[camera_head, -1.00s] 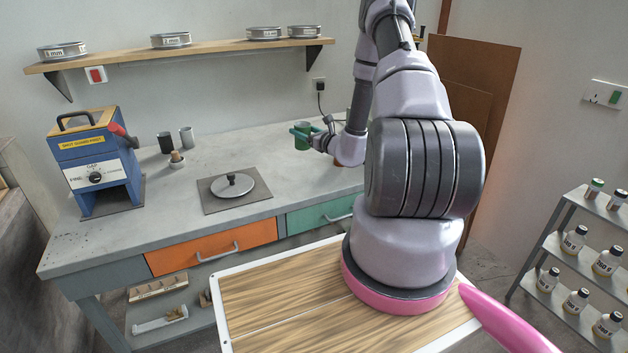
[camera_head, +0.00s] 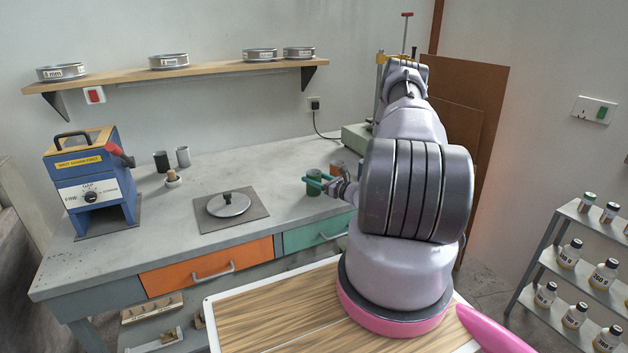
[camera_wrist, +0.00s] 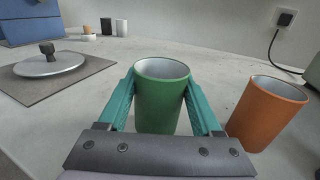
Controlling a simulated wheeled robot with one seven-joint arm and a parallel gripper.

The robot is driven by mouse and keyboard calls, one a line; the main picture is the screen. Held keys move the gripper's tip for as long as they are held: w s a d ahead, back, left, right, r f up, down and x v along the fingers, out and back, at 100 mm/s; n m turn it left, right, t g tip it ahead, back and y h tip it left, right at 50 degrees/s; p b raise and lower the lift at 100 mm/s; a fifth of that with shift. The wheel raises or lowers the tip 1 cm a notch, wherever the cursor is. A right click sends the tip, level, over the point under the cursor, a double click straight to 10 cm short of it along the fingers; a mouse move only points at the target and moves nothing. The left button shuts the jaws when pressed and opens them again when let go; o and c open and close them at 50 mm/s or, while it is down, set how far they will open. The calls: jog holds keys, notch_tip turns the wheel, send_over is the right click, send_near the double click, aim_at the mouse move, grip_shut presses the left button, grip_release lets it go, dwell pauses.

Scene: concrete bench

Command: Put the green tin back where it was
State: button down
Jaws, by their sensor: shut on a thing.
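The green tin (camera_head: 313,185) is upright over the right part of the concrete bench, near its front edge. It also shows in the wrist view (camera_wrist: 160,108). My gripper (camera_head: 318,182) is shut on it, with a teal finger on each side of the tin in the wrist view (camera_wrist: 160,78). The tin looks empty inside. Its base is hidden behind my gripper in the wrist view, so I cannot tell whether it touches the bench. An orange tin (camera_wrist: 266,113) stands close by on the right, apart from the green one; it is partly visible in the head view (camera_head: 337,167).
A lidded metal plate on a grey mat (camera_head: 230,205) lies left of the tin. Dark (camera_head: 161,161) and grey (camera_head: 183,156) tins stand farther back left, near a blue machine (camera_head: 92,185). A socket with a cable (camera_head: 314,104) is on the wall. Bench between is clear.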

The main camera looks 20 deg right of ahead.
jog(key=shift+f, duration=0.25)
jog(key=shift+c, duration=0.3)
grip_release()
jog(key=shift+r, duration=0.1)
